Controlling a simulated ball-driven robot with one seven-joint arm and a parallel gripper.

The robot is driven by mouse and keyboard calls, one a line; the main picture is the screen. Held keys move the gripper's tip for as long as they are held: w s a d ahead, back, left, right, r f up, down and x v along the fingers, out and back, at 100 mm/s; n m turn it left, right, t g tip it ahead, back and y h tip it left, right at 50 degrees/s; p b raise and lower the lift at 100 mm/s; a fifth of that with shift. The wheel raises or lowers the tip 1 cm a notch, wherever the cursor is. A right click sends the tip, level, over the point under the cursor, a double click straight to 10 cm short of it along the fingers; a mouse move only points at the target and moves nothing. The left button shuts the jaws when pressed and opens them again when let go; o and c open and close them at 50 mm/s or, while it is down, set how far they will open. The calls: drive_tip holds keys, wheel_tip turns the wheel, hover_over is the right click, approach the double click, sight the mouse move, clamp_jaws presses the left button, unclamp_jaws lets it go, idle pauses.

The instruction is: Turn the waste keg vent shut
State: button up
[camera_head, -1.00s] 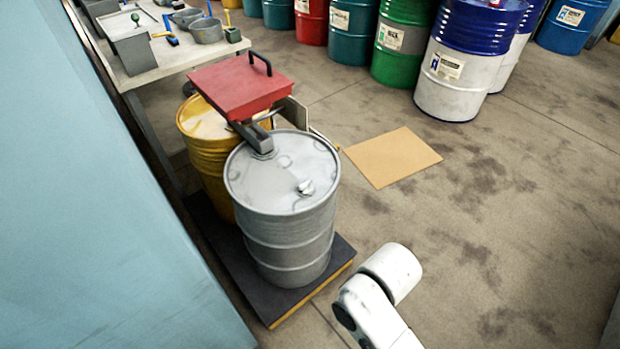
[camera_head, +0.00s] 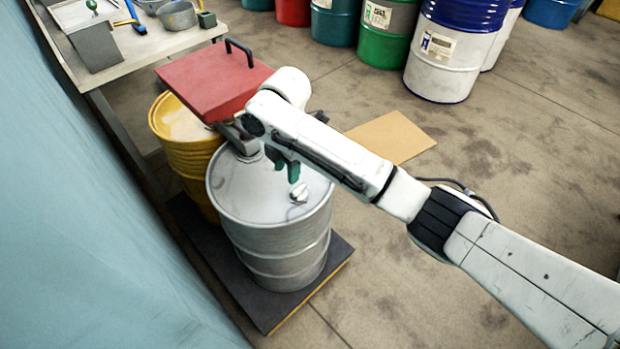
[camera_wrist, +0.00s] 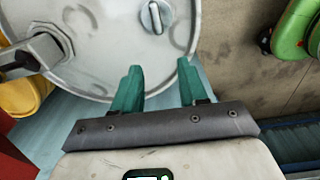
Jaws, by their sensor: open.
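The grey metal keg (camera_head: 270,235) stands upright on a dark platform. Its vent, a small pale knob (camera_head: 299,192), sits on the lid toward the right front; in the wrist view the vent (camera_wrist: 156,16) is near the top, its bar roughly upright in the picture. My gripper (camera_head: 285,168) hangs over the lid, its green fingers just behind and left of the vent. In the wrist view my gripper (camera_wrist: 160,72) is open and empty, the fingers spread apart with the vent beyond their tips, apart from them.
A red lidded box (camera_head: 213,82) with a black handle sits behind the keg, over a yellow drum (camera_head: 185,128). A grey fitting (camera_wrist: 35,52) rises from the keg's lid. The dark platform (camera_head: 235,300) has free floor right of it, with a cardboard sheet (camera_head: 395,138).

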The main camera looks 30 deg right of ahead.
sight(298, 188)
drive_tip(key=shift+h, duration=0.3)
drive_tip(key=d+f, duration=0.1)
drive_tip(key=f, duration=0.2)
drive_tip(key=d+f, duration=0.1)
drive_tip(key=f, duration=0.3)
drive_tip(key=w+d+f, duration=0.1)
drive_tip(key=f, duration=0.2)
drive_tip(key=shift+f, duration=0.15)
drive_tip(key=shift+c, duration=0.3)
clamp_jaws()
